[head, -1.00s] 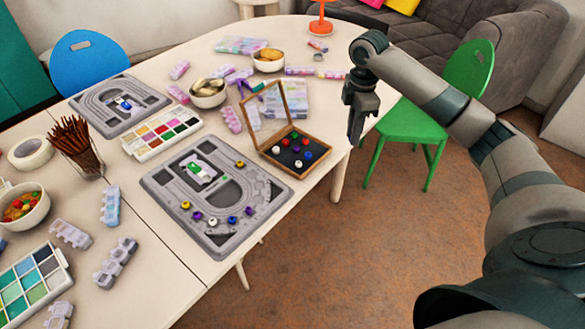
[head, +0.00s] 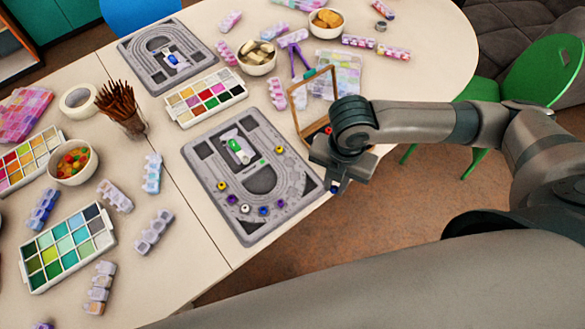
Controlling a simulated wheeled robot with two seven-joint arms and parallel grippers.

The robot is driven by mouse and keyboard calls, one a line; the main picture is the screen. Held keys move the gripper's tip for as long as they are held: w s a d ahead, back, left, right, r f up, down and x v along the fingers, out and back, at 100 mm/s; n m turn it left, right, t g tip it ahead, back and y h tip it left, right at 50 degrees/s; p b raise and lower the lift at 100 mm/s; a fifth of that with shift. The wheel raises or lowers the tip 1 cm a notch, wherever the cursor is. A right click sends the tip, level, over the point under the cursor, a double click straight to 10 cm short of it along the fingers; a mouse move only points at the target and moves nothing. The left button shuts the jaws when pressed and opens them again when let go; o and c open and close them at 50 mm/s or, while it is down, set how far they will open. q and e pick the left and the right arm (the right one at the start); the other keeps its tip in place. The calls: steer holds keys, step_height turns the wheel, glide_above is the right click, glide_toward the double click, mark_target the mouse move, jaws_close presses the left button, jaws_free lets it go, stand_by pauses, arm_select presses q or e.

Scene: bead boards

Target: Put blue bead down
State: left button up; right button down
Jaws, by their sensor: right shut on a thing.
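My right gripper (head: 336,182) points down beside the right edge of the near grey bead board (head: 217,213). It is shut on a small blue bead (head: 334,190), which shows at the fingertips and is mostly hidden. I cannot tell its exact height. A white holder with a green bead (head: 234,145) lies on the board. My left gripper is out of view.
A paint palette (head: 204,97) and a second bead board (head: 136,58) lie beyond the near board. A cup of brown sticks (head: 124,105) stands to the left. The table edge runs just right of the board.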

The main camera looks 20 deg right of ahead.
mark_target(292, 193)
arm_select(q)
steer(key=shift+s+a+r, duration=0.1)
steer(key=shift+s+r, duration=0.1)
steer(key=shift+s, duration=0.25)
arm_select(e)
steer(key=shift+s+a+r+n, duration=0.2)
steer(key=shift+s, duration=0.2)
steer(key=shift+s+a+r+n, duration=0.15)
steer(key=shift+s+a+n, duration=0.05)
steer(key=shift+s, duration=0.15)
steer(key=shift+a, duration=0.1)
